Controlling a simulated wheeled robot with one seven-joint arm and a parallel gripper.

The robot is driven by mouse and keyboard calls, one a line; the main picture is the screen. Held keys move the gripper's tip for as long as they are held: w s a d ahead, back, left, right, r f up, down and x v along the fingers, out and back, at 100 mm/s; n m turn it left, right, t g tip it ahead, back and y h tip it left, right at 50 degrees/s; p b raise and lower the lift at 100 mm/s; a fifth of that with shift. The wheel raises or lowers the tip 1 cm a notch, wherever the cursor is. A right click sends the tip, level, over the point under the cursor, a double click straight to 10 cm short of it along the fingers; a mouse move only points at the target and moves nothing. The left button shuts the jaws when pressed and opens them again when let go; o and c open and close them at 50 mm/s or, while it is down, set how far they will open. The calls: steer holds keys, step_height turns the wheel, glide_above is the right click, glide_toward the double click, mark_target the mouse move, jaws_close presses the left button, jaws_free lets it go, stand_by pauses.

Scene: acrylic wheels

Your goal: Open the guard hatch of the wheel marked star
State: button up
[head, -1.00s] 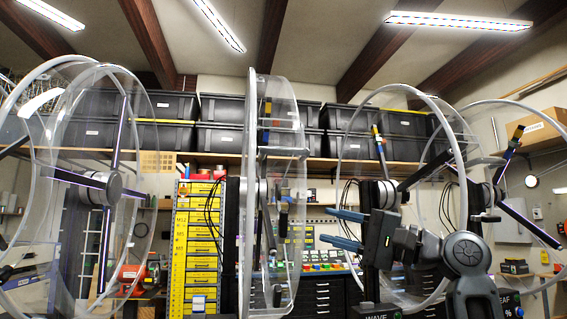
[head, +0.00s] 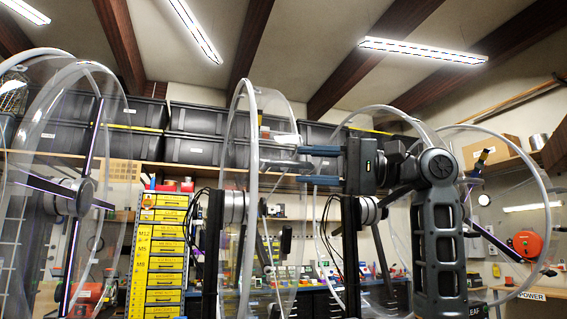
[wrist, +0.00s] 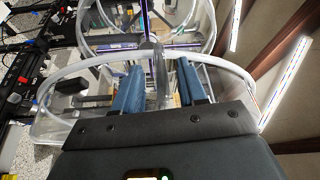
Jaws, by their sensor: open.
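Several clear acrylic wheels stand side by side in the head view. The middle wheel (head: 246,120) is seen nearly edge-on, with a clear guard around it and a grey bar (head: 285,165) at its right side. My gripper (head: 304,165) is open, its blue fingers pointing left at that bar. In the wrist view, the open fingers of my gripper (wrist: 159,67) straddle a clear upright piece (wrist: 158,85) at the wheel's rim; I cannot tell whether they touch it. No star mark is readable, and I cannot make out a hatch edge.
Another wheel (head: 72,80) stands at the left, and others are partly behind my arm at the right. A yellow drawer cabinet (head: 160,250) stands behind. Black bins (head: 200,150) fill the shelf. A red reel (head: 527,244) hangs at the right.

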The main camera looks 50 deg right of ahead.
mark_target(298, 164)
steer(key=shift+x, duration=2.3)
jaws_close()
